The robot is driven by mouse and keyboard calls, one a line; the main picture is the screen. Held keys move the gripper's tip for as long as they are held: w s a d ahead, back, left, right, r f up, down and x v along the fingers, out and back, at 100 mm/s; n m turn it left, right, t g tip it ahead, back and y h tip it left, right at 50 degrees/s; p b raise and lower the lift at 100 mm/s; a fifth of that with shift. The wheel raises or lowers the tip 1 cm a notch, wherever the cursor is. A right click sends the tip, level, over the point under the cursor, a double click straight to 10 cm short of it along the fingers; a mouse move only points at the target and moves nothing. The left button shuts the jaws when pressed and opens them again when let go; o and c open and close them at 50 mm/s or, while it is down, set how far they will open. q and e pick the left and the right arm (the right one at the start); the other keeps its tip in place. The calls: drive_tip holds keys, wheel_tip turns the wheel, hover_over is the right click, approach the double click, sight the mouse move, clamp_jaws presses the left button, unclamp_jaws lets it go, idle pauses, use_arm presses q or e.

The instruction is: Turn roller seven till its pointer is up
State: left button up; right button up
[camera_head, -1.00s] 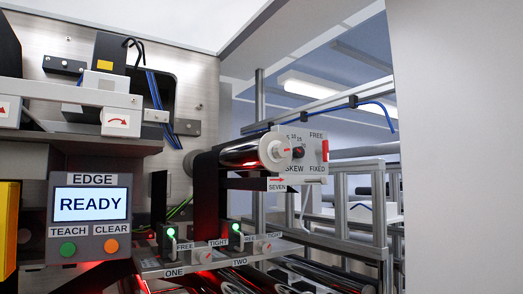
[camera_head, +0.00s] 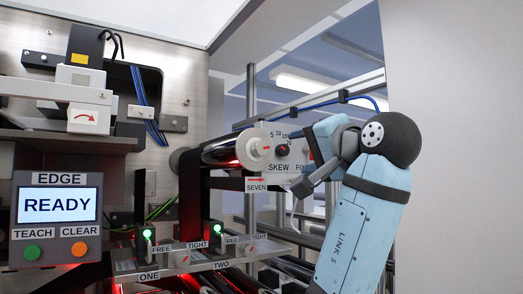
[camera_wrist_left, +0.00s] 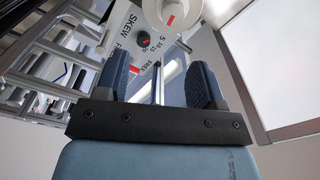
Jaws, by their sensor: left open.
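Roller seven (camera_head: 222,152) is a dark shiny cylinder with a white end cap, above the SEVEN plate (camera_head: 258,184). A small red mark shows on the cap, toward its right side in the head view; its exact angle is hard to read. In the left wrist view the white cap (camera_wrist_left: 180,8) with its red mark is at the top, cut by the frame edge. My left gripper (camera_head: 304,160) is open in front of the skew panel, right of the cap and apart from it. Its two dark blue fingers (camera_wrist_left: 158,62) have nothing between them. My right gripper is not in view.
The white SKEW panel (camera_head: 281,165) with its dial sits just behind and right of the cap; my gripper partly hides it. Below are the ONE and TWO knobs (camera_head: 182,260) on a ledge. The EDGE box (camera_head: 57,218) reads READY at left.

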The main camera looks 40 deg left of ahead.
sight(262, 150)
use_arm(q)
drive_tip(key=shift+n+g, duration=0.3)
drive_tip(key=p+x, duration=0.1)
drive_tip(key=x, duration=0.3)
drive_tip(key=r+p+x, duration=0.1)
drive_tip(key=p+x, duration=0.1)
drive_tip(key=x, duration=0.2)
drive_tip(key=s+p+x, duration=0.1)
drive_tip(key=x, duration=0.3)
drive_tip(key=shift+s+a+r, duration=0.1)
drive_tip(key=shift+a+r, duration=0.1)
drive_tip(key=shift+r, duration=0.2)
drive_tip(key=shift+w+a+p, duration=0.3)
drive_tip(key=shift+a, duration=0.25)
drive_tip(key=shift+a+f, duration=0.1)
drive_tip(key=shift+a, duration=0.05)
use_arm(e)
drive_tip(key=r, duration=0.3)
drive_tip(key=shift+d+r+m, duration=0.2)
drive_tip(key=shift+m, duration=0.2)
use_arm(q)
drive_tip(key=shift+c, duration=0.4)
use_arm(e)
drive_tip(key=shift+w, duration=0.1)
use_arm(q)
drive_tip(key=c, duration=0.7)
drive_tip(key=shift+c, duration=0.8)
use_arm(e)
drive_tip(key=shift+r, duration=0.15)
